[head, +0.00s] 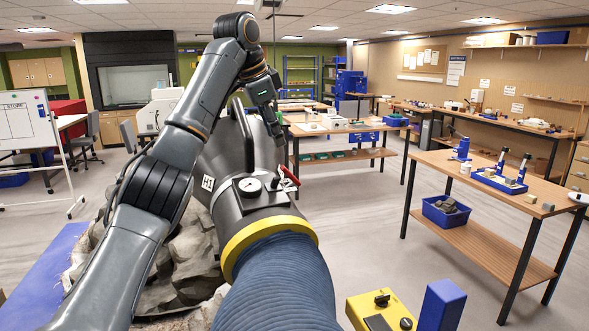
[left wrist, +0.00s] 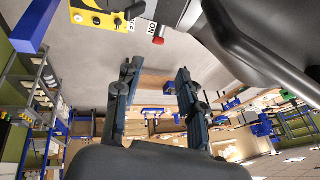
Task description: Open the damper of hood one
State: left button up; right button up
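The hood (head: 226,165) is a dark grey nozzle with a yellow collar (head: 268,242) on a thick blue hose. A pressure gauge (head: 249,187) sits on its top. Beside the gauge, a red-handled lever (head: 289,174) stands tilted at the hood's right side; I take it for the damper. In the left wrist view its red end (left wrist: 158,41) shows near a white label. My left gripper (head: 272,128) hangs above the hood, beyond the lever and apart from it. Its two fingers (left wrist: 156,82) are spread, with nothing between them. My right gripper is out of view.
A yellow box with a black knob (head: 382,301) and a blue block (head: 440,304) are at the front. A large rock (head: 185,258) lies under the hood. A workbench (head: 500,205) with blue tools is on the right. Open floor lies between.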

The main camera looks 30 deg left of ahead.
aim_at(288, 172)
pick_arm(q)
jog(key=f, duration=0.1)
jog(key=f+p, duration=0.1)
jog(key=f, duration=0.2)
jog(key=shift+w+d+f, duration=0.15)
jog(key=shift+w+f, duration=0.1)
jog(key=shift+w, duration=0.15)
jog(key=p+x, duration=0.1)
jog(key=x, duration=0.2)
jog(key=p+x, duration=0.1)
jog(key=x, duration=0.3)
jog(key=shift+w+r, duration=0.2)
jog(key=shift+w, duration=0.1)
jog(key=shift+w+f, duration=0.15)
jog(key=shift+f, duration=0.3)
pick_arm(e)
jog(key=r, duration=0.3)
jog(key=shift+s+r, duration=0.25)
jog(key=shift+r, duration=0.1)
pick_arm(q)
jog(key=shift+f, duration=0.1)
grip_shut()
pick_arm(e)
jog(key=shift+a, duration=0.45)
